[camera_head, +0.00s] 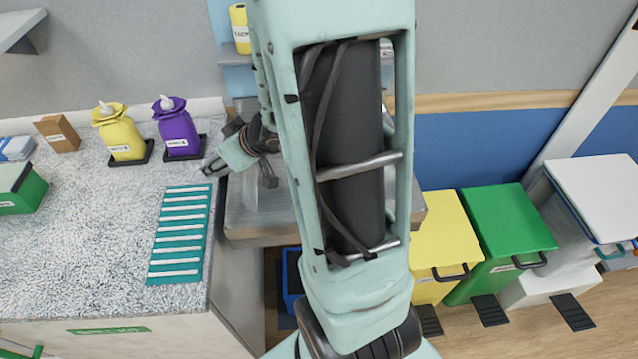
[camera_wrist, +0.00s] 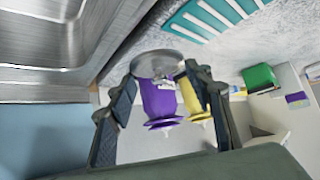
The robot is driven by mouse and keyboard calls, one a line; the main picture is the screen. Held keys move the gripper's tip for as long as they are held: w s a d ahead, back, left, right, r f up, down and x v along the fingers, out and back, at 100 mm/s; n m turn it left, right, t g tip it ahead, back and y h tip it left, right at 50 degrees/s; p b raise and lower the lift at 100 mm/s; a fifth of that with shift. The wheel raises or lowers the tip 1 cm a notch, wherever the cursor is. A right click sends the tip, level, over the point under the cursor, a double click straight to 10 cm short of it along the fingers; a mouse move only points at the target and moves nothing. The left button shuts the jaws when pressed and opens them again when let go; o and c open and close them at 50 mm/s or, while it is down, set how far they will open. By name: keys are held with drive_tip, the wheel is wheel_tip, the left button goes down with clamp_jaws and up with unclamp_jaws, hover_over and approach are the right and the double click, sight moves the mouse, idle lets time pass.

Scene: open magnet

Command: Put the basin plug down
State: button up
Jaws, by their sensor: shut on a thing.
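The basin plug (camera_wrist: 157,63) is a round grey disc in the wrist view, between the fingertips of my gripper (camera_wrist: 168,72). The fingers are shut on it, and bottles show behind it. In the head view my gripper (camera_head: 240,174) is above the gap between the speckled counter (camera_head: 90,230) and the metal basin unit (camera_head: 245,228), near the counter's right edge. I cannot make out the plug in the head view. The basin unit is partly hidden behind my arm; its metal also shows at upper left in the wrist view (camera_wrist: 50,62).
A purple bottle (camera_head: 178,127) and a yellow bottle (camera_head: 122,133) stand on dark trays at the counter's back. A teal striped rack (camera_head: 180,235) lies near its right edge. The counter's middle is clear. Yellow (camera_head: 443,235) and green (camera_head: 508,228) bins stand right.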

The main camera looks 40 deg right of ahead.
drive_tip(key=shift+n+g, duration=0.3)
drive_tip(key=shift+n, duration=0.1)
drive_tip(key=s+d+f+b, duration=0.1)
drive_tip(key=d+f+b, duration=0.2)
drive_tip(key=d+f, duration=0.2)
drive_tip(key=s+d+f+b, duration=0.1)
drive_tip(key=d+f+b, duration=0.3)
drive_tip(key=d, duration=0.7)
drive_tip(key=s+d+f+b, duration=0.2)
drive_tip(key=d+f+b, duration=0.2)
drive_tip(key=d+f, duration=0.3)
drive_tip(key=shift+d, duration=0.7)
drive_tip(key=shift+d+f, duration=0.3)
drive_tip(key=shift+f, duration=0.1)
drive_tip(key=shift+w+d+f+b, duration=0.15)
drive_tip(key=shift+f+b, duration=0.45)
drive_tip(key=shift+f, duration=1.1)
drive_tip(key=shift+f+y, duration=0.1)
drive_tip(key=shift+y, duration=0.2)
drive_tip(key=o, duration=1.2)
